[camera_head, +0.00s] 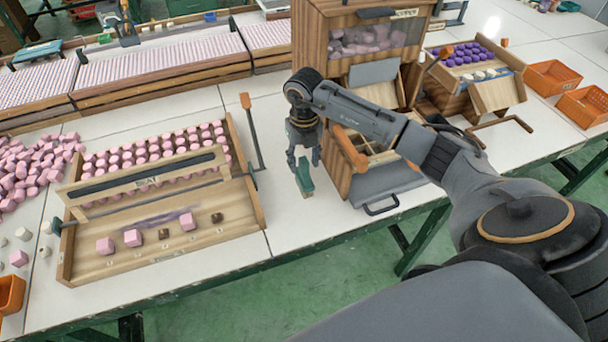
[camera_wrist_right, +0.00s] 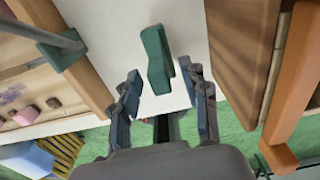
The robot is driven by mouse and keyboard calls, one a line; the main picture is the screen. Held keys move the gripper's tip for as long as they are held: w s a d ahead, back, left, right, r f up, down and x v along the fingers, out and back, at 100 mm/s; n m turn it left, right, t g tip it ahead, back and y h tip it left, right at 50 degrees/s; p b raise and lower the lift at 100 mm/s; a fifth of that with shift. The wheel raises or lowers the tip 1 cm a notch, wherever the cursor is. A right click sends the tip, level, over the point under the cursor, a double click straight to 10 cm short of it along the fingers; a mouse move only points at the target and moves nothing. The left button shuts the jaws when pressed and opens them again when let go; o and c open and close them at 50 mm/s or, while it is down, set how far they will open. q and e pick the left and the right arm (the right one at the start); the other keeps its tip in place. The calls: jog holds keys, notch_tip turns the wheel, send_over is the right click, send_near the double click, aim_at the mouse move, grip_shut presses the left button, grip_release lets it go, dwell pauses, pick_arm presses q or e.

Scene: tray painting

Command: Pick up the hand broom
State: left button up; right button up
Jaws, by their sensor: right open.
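The hand broom (camera_head: 304,181) shows as a small green piece with a light lower end, on or just above the white table between the pink-block tray and the hopper cabinet. I cannot tell its full shape. In the right wrist view its green body (camera_wrist_right: 155,60) lies beyond the fingertips, roughly centred between them. My right gripper (camera_head: 303,158) points down over the broom with its fingers spread. In the right wrist view the open fingers (camera_wrist_right: 162,84) hold nothing. My left gripper is not in view.
A wooden tray (camera_head: 258,212) with pink blocks stands to the left, with an upright handled rod (camera_head: 252,135) at its side. The wooden hopper cabinet (camera_head: 312,45) stands close on the right. Bare white table (camera_head: 285,235) lies in front of the broom.

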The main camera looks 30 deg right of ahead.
jog(key=shift+f, duration=0.7)
grip_shut()
jog(key=shift+r, duration=0.15)
jog(key=shift+r, duration=0.25)
notch_tip(320, 180, up, 2)
jog(key=shift+r+b, duration=0.1)
jog(key=shift+b, duration=0.65)
jog(key=s+a+r+b, duration=0.2)
jog(key=s+a+r, duration=0.5)
jog(key=s+r, duration=0.3)
jog(key=shift+s, duration=1.05)
